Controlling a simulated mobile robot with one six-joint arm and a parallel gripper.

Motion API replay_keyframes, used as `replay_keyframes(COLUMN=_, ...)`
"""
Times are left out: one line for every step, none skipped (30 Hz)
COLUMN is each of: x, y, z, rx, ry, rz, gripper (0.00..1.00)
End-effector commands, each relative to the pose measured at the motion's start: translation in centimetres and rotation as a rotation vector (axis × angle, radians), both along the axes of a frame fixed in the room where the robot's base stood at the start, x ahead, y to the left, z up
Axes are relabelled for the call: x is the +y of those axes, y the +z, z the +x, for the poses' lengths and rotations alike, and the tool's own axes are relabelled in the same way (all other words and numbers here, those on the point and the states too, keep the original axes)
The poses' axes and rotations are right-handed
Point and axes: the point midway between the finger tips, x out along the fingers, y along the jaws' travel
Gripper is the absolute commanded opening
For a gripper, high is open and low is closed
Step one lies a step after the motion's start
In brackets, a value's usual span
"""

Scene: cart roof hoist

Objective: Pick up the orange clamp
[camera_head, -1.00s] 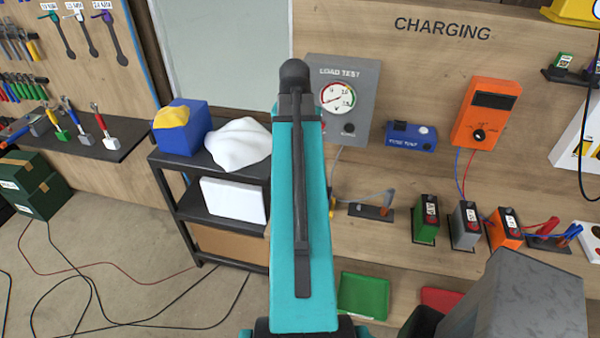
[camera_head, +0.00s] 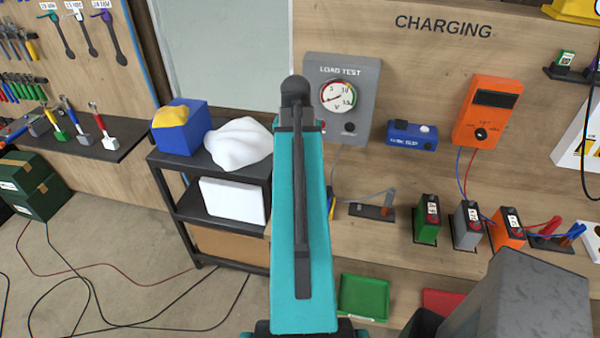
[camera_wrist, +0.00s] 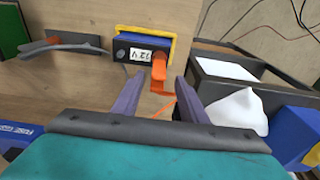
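The orange clamp (camera_wrist: 158,72) shows in the wrist view, at the end of a blue battery (camera_wrist: 128,44) with a 12 V label and a yellow edge. A thin orange lead (camera_wrist: 163,108) runs near it. My gripper (camera_wrist: 158,84) is open, its two purple-grey fingers apart to the left and right of the clamp in the picture. I cannot tell whether the fingertips are level with the clamp, and no contact shows. In the head view my teal arm hides the clamp and my gripper.
A grey cable on a black stand (camera_head: 372,210) is beside the battery, with green (camera_head: 427,217), grey and orange batteries farther right. A dark shelf cart (camera_head: 210,222) holds a white cloth (camera_head: 238,143) and a blue box (camera_head: 180,128). The load tester (camera_head: 343,98) is on the wall behind.

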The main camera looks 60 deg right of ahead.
Motion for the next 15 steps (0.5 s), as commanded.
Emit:
replay_keyframes(x=0.0, y=-0.5, z=0.0, rx=0.000, ry=0.000, rz=0.000, gripper=0.39)
replay_keyframes(x=-0.1, y=-0.7, z=0.0, rx=0.000, ry=0.000, rz=0.000, gripper=0.39)
replay_keyframes(x=-0.1, y=-1.0, z=0.0, rx=0.000, ry=0.000, rz=0.000, gripper=0.39)
replay_keyframes(x=-0.1, y=-1.3, z=-0.1, rx=0.000, ry=0.000, rz=0.000, gripper=0.39)
replay_keyframes(x=-0.2, y=-1.5, z=-0.1, rx=0.000, ry=0.000, rz=0.000, gripper=0.39)
replay_keyframes(x=-0.2, y=-1.8, z=-0.1, rx=0.000, ry=0.000, rz=0.000, gripper=0.39)
replay_keyframes(x=-0.2, y=-2.1, z=-0.1, rx=0.000, ry=0.000, rz=0.000, gripper=0.39)
replay_keyframes(x=-0.3, y=-2.3, z=-0.1, rx=0.000, ry=0.000, rz=0.000, gripper=0.39)
replay_keyframes(x=-0.3, y=-2.6, z=-0.1, rx=0.000, ry=0.000, rz=0.000, gripper=0.39)
replay_keyframes(x=-0.3, y=-2.8, z=-0.2, rx=0.000, ry=0.000, rz=0.000, gripper=0.39)
replay_keyframes(x=-0.4, y=-3.1, z=-0.2, rx=0.000, ry=0.000, rz=0.000, gripper=0.39)
replay_keyframes(x=-0.4, y=-3.4, z=-0.2, rx=0.000, ry=0.000, rz=0.000, gripper=0.39)
replay_keyframes(x=-0.4, y=-3.6, z=-0.1, rx=0.000, ry=0.000, rz=0.000, gripper=0.39)
replay_keyframes(x=-0.5, y=-3.9, z=-0.1, rx=0.000, ry=0.000, rz=0.000, gripper=0.39)
replay_keyframes(x=-0.5, y=-4.1, z=-0.1, rx=0.000, ry=0.000, rz=0.000, gripper=0.39)
